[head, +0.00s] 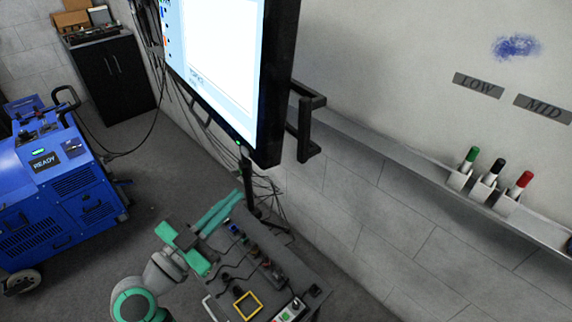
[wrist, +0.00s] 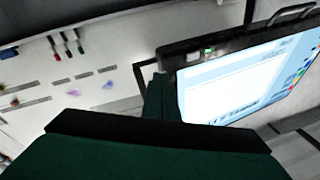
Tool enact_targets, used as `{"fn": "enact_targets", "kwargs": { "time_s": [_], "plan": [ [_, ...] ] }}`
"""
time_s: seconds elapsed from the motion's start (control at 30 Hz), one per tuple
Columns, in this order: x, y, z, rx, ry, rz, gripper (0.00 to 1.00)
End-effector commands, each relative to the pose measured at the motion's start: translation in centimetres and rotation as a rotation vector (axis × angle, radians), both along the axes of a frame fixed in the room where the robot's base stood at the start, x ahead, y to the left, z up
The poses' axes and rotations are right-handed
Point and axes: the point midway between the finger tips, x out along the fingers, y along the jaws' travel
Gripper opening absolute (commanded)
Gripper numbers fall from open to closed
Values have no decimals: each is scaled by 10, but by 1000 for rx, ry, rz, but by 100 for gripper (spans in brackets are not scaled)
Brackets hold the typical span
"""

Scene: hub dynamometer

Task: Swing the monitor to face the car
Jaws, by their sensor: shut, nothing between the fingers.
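The monitor hangs at the top centre of the head view, with a lit white-blue screen (head: 215,50) turned toward the left and a thick black frame (head: 275,85). A black bar handle (head: 305,130) sticks out from its right side. My green gripper (head: 238,197) is shut and empty, below the monitor's lower edge and left of the handle in the picture. In the wrist view the monitor screen (wrist: 245,85) fills the right, and my finger (wrist: 162,98) overlaps its near corner by a black bar (wrist: 140,78). I cannot tell whether they touch. No car is in view.
A tool cart (head: 265,265) stands below the monitor, close to my arm. A blue machine (head: 60,190) marked READY is at left, with a black cabinet (head: 115,75) behind. A whiteboard (head: 420,60) with a marker ledge (head: 410,160) lines the right wall. Cables hang behind the monitor.

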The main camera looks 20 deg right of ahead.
Motion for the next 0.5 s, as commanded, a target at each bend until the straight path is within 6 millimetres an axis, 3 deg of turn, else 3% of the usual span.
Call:
{"fn": "enact_targets", "kwargs": {
  "time_s": [0.3, 0.5],
  "plan": [
    [-14, -3, 39, 384, -673, -96, 0],
    [-23, -2, 53, 522, -994, -143, 0]
  ]
}}
